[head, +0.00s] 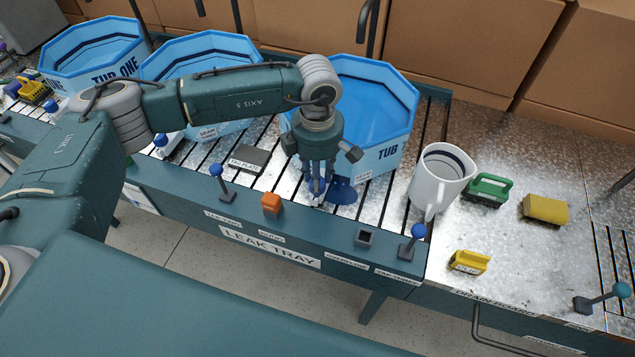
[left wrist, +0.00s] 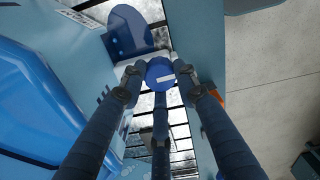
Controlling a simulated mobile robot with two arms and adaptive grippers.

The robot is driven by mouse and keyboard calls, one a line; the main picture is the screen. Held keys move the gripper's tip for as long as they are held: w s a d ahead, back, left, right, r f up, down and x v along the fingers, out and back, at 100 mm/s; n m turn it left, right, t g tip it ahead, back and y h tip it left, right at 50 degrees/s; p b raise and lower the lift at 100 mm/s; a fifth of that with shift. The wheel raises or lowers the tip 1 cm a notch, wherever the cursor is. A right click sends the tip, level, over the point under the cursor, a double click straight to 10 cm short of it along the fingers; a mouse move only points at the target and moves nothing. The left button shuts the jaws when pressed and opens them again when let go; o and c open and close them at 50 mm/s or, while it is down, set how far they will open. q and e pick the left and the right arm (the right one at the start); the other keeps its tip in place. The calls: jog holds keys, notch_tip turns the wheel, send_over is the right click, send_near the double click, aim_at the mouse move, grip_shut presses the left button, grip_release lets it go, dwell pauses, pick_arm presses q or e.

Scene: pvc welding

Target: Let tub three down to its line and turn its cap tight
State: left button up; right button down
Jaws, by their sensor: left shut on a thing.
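The rightmost blue tub (head: 398,100) stands on the slatted tray; its front reads "TUB", with the number out of sight. Water shows inside, with a dark band near the rim; I cannot tell the level against the line. My left gripper (head: 318,194) points down at the tub's front left. A blue rounded tab (head: 341,192) lies beside the fingers and also shows in the left wrist view (left wrist: 130,30). My right gripper is out of view.
A white jug (head: 436,182) stands right of the tub. Green (head: 487,189) and yellow (head: 468,262) tools and a yellow sponge (head: 545,209) lie on the metal top. Blue-knobbed levers (head: 222,180) (head: 412,240) and an orange block (head: 271,204) line the front rail.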

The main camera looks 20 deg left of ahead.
pick_arm(q)
jog(key=shift+r, duration=0.1)
dwell(0.5)
jog(key=o, duration=1.2)
jog(key=shift+r, duration=0.25)
notch_tip(320, 180, up, 11)
jog(key=shift+r, duration=0.2)
